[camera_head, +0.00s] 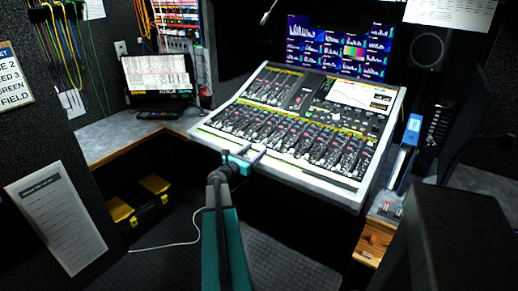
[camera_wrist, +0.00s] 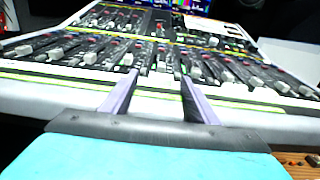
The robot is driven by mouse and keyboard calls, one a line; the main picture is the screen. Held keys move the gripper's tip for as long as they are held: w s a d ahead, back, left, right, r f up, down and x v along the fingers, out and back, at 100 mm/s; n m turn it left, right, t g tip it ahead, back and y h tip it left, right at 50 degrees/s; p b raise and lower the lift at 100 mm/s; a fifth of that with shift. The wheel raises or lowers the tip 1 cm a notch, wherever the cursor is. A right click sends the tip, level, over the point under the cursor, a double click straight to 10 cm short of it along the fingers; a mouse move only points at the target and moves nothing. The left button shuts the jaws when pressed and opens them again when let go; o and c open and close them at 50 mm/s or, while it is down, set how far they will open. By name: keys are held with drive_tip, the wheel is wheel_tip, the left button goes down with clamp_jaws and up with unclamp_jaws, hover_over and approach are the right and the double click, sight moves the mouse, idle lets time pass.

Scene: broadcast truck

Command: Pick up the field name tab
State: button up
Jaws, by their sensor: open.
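I cannot pick out a field name tab for certain in either view. A large mixing console (camera_head: 300,120) with rows of faders fills the middle of the head view. A yellow-green strip (camera_wrist: 75,85) runs along its front edge in the wrist view. My gripper (camera_head: 256,154) is at the console's front edge, left of its middle, pointing toward the faders. In the wrist view my gripper (camera_wrist: 157,82) has its two fingers apart with nothing between them. I cannot tell whether the fingers touch the console.
A wall sign (camera_head: 14,77) at the left ends in the word FIELD. A monitor wall (camera_head: 340,45) stands behind the console. A speaker (camera_head: 429,48) and a small wooden box (camera_head: 368,246) are at the right. A black and yellow toolbox (camera_head: 140,206) sits low at the left.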

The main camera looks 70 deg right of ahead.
drive_tip(key=shift+x, duration=1.2)
drive_tip(key=c, duration=1.1)
drive_tip(key=shift+r, duration=1.75)
drive_tip(key=s+a, duration=0.2)
drive_tip(key=a, duration=0.1)
drive_tip(key=s+a+r, duration=0.1)
drive_tip(key=s+a, duration=0.1)
drive_tip(key=a, duration=0.2)
drive_tip(key=s+a+p, duration=0.1)
drive_tip(key=s+a, duration=0.2)
drive_tip(key=a, duration=0.1)
drive_tip(key=shift+s+a+r, duration=0.1)
drive_tip(key=shift+a+r, duration=0.15)
drive_tip(key=p, duration=0.3)
drive_tip(key=a+p, duration=0.1)
drive_tip(key=p, duration=0.2)
drive_tip(key=shift+s+r+p, duration=0.15)
drive_tip(key=shift+s+p, duration=0.15)
drive_tip(key=shift+s, duration=0.05)
